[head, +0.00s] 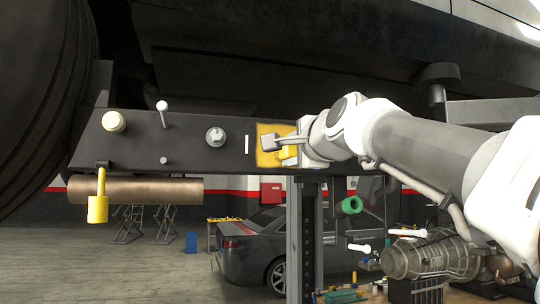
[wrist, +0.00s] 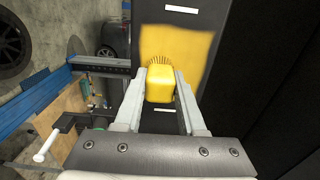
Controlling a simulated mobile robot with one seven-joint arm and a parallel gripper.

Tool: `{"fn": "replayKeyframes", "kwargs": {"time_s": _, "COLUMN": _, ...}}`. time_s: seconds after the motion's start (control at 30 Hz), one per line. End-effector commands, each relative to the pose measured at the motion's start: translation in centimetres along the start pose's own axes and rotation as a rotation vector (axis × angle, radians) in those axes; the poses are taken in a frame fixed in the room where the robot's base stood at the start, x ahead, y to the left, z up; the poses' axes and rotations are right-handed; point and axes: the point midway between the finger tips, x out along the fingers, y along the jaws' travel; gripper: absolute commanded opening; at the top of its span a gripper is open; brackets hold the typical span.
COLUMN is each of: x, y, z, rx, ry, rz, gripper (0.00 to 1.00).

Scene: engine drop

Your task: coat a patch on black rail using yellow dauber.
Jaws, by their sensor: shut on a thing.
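The black rail (head: 195,155) runs across the middle of the head view, below the vehicle's underside. A yellow coated patch (head: 266,135) lies on its face, to the right of a white mark (head: 248,144). In the wrist view the patch (wrist: 190,42) sits between two white marks. My gripper (wrist: 160,82) is shut on the yellow dauber (wrist: 160,86). The dauber's bristles point at the patch and appear to be at its lower left part. In the head view my gripper (head: 288,146) covers part of the patch and most of the dauber.
Bolts and knobs (head: 215,136) stick out of the rail to the left. A yellow padlock-like tag (head: 98,208) and a brown pipe (head: 135,190) hang below it. A grey post (head: 302,240) stands under the rail. A dark car (head: 265,245) is parked behind.

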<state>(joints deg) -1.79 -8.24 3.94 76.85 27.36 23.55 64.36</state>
Motion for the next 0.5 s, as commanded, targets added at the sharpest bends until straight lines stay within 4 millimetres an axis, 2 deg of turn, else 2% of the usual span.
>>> {"fn": "replayKeyframes", "kwargs": {"time_s": 0.5, "x": 0.0, "y": 0.1, "z": -2.2, "rx": 0.0, "ry": -0.001, "rz": -0.001, "gripper": 0.0}}
